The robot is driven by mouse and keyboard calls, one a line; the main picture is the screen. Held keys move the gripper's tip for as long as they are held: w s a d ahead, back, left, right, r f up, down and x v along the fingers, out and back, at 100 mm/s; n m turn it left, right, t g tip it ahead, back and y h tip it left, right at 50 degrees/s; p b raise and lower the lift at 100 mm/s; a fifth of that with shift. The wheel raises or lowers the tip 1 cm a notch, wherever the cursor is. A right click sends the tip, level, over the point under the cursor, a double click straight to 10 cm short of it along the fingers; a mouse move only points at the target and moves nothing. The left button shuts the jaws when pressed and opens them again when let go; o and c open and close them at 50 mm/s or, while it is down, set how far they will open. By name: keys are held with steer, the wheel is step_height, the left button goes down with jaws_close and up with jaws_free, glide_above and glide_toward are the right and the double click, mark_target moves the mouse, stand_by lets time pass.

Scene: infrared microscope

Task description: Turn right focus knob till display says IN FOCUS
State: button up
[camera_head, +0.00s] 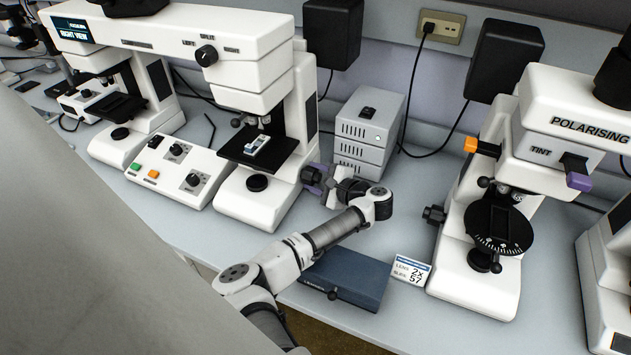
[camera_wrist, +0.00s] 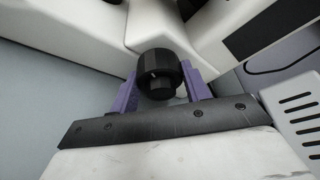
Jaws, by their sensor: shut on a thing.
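The white double microscope (camera_head: 262,72) stands at the back left. Its display (camera_head: 75,31) shows RIGHT VIEW; the smaller text on it is too small to read, so I cannot tell the focus state. My gripper (camera_head: 316,178) is at the right side of the microscope's right stand, low near the base. In the wrist view, the black right focus knob (camera_wrist: 160,73) sits between the purple fingers, which are shut on it.
A selector dial (camera_head: 206,56) is on the bridge, and a control box (camera_head: 178,170) lies between the stands. A grey vented box (camera_head: 370,130) stands close behind my gripper. A dark blue case (camera_head: 345,280) lies below my arm. A polarising microscope (camera_head: 475,275) stands at right.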

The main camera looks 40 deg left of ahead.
steer(key=shift+n+b, duration=0.35)
steer(key=shift+n, duration=0.15)
steer(key=o, duration=1)
steer(key=shift+d, duration=0.1)
steer(key=shift+d+r+p, duration=0.15)
steer(key=shift+d+p, duration=0.15)
steer(key=p+v, duration=0.3)
steer(key=v, duration=0.3)
steer(key=p+v, duration=0.3)
steer(key=v, duration=0.4)
steer(key=shift+s+d+f, duration=0.1)
steer(key=shift+s+f, duration=0.1)
steer(key=shift+f, duration=0.05)
